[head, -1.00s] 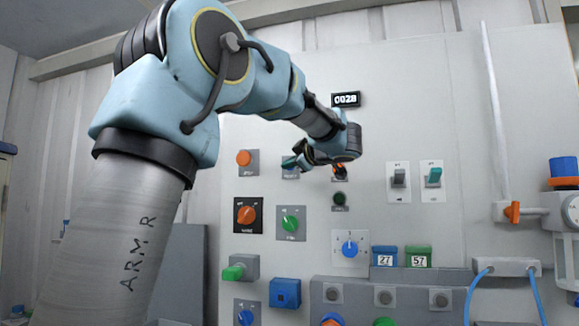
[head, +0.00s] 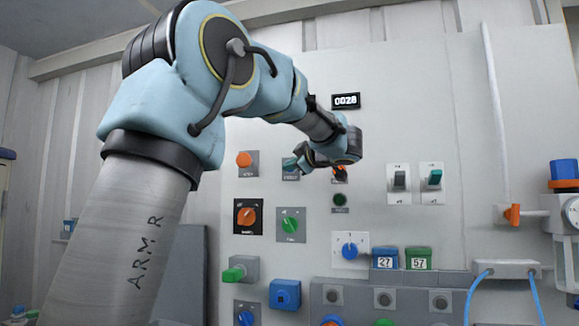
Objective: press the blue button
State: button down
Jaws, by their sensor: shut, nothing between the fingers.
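A blue square box (head: 285,294) with a rounder raised face sits low on the wall panel. It looks most like the blue button, though I cannot be sure from here. My gripper (head: 300,164) is shut and empty in front of the upper panel, well above the blue box and apart from it. A blue dial (head: 349,251) is to the right of the box, and another blue knob (head: 246,318) is at the lower left.
The panel carries an orange button (head: 243,159), an orange knob (head: 247,215), a green knob (head: 290,225) and a protruding green-tipped control (head: 233,274). Two rocker switches (head: 415,183) are at right. A grey ledge (head: 455,300) with several round fittings juts out below.

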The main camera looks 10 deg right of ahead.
jog(key=shift+w+d+p, duration=0.2)
jog(key=shift+w+p, duration=0.15)
jog(key=shift+w, duration=0.05)
dwell(0.6)
jog(key=shift+s, duration=0.1)
jog(key=shift+s+a, duration=0.4)
jog(key=shift+s, duration=0.25)
jog(key=shift+s+a+b, duration=0.3)
jog(key=shift+s+a, duration=0.1)
jog(key=shift+s, duration=0.35)
jog(key=shift+s+a+b, duration=0.35)
jog(key=shift+s+a, duration=0.1)
jog(key=shift+s, duration=0.25)
jog(key=shift+s+a+b, duration=0.3)
jog(key=shift+s+a, duration=0.1)
jog(key=shift+s, duration=0.35)
